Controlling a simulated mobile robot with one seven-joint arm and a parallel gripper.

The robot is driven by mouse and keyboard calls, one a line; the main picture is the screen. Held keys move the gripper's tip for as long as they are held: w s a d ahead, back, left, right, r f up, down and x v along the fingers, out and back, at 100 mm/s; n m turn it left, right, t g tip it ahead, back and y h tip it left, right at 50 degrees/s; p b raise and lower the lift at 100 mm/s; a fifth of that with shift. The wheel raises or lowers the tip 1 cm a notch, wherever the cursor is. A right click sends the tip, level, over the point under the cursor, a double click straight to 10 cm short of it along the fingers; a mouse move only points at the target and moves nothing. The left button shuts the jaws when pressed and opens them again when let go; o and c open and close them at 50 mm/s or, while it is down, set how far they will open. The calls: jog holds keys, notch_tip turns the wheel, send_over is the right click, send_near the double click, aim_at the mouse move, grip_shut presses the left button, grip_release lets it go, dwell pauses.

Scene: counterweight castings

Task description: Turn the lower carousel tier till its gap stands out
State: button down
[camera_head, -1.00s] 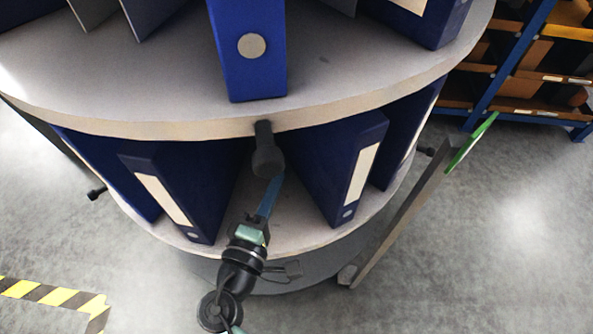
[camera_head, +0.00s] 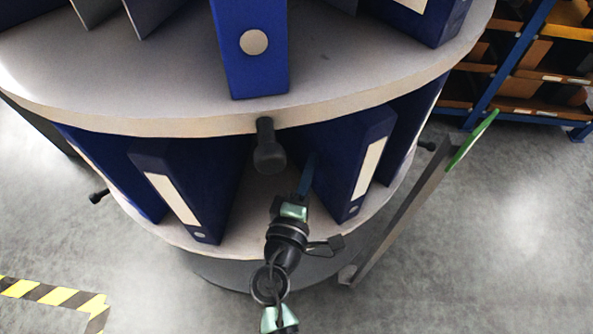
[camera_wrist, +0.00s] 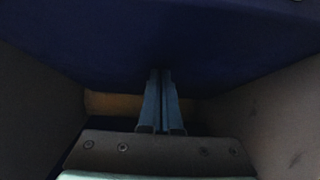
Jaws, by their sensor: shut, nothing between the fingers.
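The carousel's lower tier (camera_head: 238,243) is a pale round shelf under the upper tier (camera_head: 150,118). In the head view it holds dark blue binders: one left of centre (camera_head: 200,170), one right of centre (camera_head: 352,165), others further round at both sides. An open space lies between these two front binders. My gripper (camera_head: 307,165) reaches into it, close to the right binder's left side. In the wrist view my gripper (camera_wrist: 160,78) has its two fingers together and empty, tips against or just short of a dark blue face (camera_wrist: 160,40); contact cannot be told.
A black knob (camera_head: 268,148) hangs at the upper tier's front rim, just above my gripper. Other knobs stick out left (camera_head: 98,196) and right (camera_head: 427,146). A grey post with a green-edged top (camera_head: 410,210) stands close at right. A shelf rack (camera_head: 530,85) is behind.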

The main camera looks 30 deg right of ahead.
aim_at(331, 172)
jog(key=shift+h, duration=0.3)
jog(key=d, duration=0.5)
jog(key=shift+s+d+r, duration=0.1)
jog(key=shift+s+d, duration=0.1)
jog(key=shift+d, duration=0.2)
jog(key=shift+s+a, duration=0.2)
jog(key=shift+a, duration=0.3)
jog(key=s+a+g+b, duration=0.1)
jog(key=s+a, duration=0.6)
jog(key=s, duration=0.2)
jog(key=shift+a+m, duration=0.15)
jog(key=shift+m, duration=0.25)
